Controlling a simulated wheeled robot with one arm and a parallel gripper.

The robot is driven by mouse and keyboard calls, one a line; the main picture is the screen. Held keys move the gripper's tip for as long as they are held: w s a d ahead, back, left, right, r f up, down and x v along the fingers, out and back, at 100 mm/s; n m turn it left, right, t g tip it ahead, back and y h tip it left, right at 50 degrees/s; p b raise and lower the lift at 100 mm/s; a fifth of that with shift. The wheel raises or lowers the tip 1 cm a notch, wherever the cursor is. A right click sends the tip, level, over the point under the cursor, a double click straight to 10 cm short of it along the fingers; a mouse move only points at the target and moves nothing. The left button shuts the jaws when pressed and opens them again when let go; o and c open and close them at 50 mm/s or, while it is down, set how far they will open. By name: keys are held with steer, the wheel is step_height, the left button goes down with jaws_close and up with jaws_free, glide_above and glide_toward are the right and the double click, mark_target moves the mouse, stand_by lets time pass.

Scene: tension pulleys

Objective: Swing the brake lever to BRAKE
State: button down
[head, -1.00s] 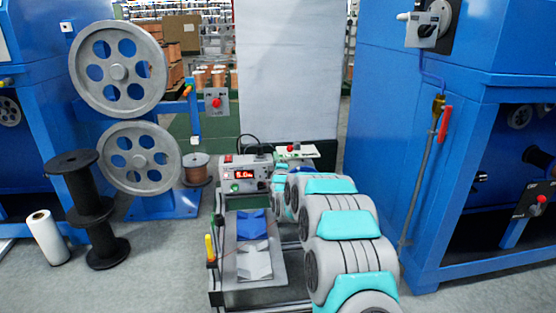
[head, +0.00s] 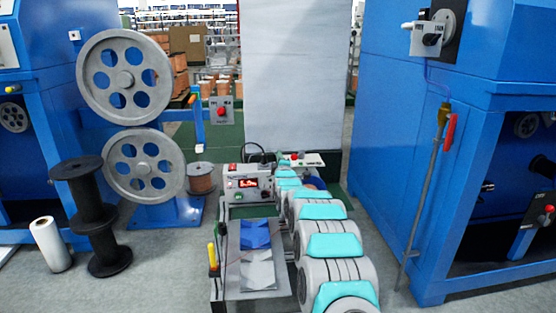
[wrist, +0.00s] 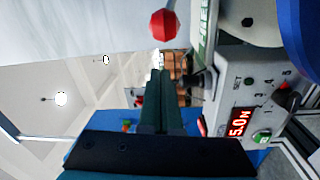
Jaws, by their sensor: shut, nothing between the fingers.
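My gripper (wrist: 157,78) is shut and empty in the wrist view, its dark fingers side by side. In the head view it is hidden at the end of my arm, near the grey control box (head: 248,184). That box also shows in the wrist view (wrist: 240,85), close to the fingers, with a red 5.0 N display. A red ball knob (wrist: 163,25) stands just beyond and apart from the fingertips. A white box with a red knob (head: 294,156) sits behind the arm's end in the head view. I cannot tell which handle is the brake lever; no BRAKE label is readable.
Two grey pulleys (head: 124,76) stand at the left, with an orange-tipped blue arm (head: 196,122) beside them. Black spools (head: 100,215) and a white roll (head: 50,243) are on the floor. The right blue machine carries a switch (head: 428,38) and a red-handled valve (head: 450,131).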

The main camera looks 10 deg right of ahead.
steer(key=shift+s+d+f, duration=0.2)
steer(key=shift+s+d, duration=0.1)
steer(key=shift+d, duration=0.5)
steer(key=shift+s+d+f, duration=0.15)
steer(key=shift+s+d, duration=0.1)
steer(key=shift+d, duration=0.55)
steer(key=shift+d, duration=0.15)
